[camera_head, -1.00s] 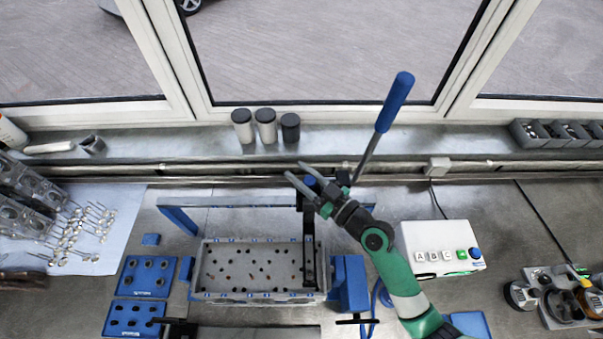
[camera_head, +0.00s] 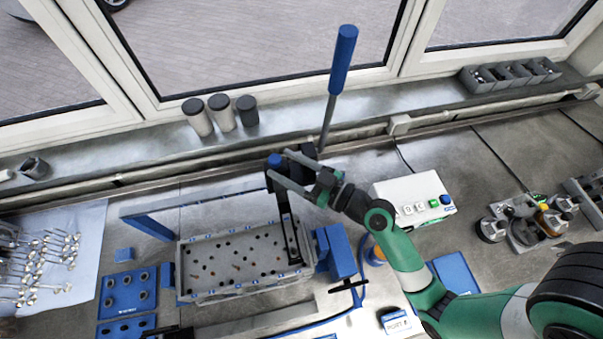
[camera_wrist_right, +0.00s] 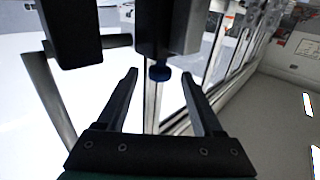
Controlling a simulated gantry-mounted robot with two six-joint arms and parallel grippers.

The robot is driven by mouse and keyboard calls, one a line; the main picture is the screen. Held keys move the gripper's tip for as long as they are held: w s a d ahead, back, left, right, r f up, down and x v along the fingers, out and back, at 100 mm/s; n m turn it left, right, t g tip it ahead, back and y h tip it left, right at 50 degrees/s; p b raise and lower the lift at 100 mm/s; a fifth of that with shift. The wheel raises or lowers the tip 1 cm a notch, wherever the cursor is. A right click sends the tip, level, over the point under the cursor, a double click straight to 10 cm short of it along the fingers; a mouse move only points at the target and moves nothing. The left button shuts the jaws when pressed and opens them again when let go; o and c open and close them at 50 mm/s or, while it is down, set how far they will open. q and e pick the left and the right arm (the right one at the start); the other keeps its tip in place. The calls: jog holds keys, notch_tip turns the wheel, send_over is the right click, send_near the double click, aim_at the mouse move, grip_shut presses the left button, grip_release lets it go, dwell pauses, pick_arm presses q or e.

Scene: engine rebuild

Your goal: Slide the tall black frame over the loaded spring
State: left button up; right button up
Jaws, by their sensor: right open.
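The tall black frame (camera_head: 288,228) stands over the right end of the cylinder head (camera_head: 235,258), with a blue knob (camera_head: 275,160) at its top and a long blue-handled lever (camera_head: 342,60) rising behind it. My right gripper (camera_head: 280,167) comes in from the right at the frame's top, its fingers open beside the blue knob. In the right wrist view the blue knob (camera_wrist_right: 159,72) shows between the tips of the open fingers, below a black block (camera_wrist_right: 168,28); contact cannot be told. The loaded spring cannot be made out. My left gripper is out of view.
A blue stand (camera_head: 338,252) holds the head's right end. A white button box (camera_head: 405,200) is behind my right forearm. Blue hole blocks (camera_head: 128,292) and valves on a cloth (camera_head: 45,265) lie left. Canisters (camera_head: 221,112) stand on the sill.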

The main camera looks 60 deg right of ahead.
jog(key=s+b, duration=0.1)
jog(key=s, duration=0.4)
jog(key=shift+s+d, duration=0.15)
jog(key=shift+d, duration=0.05)
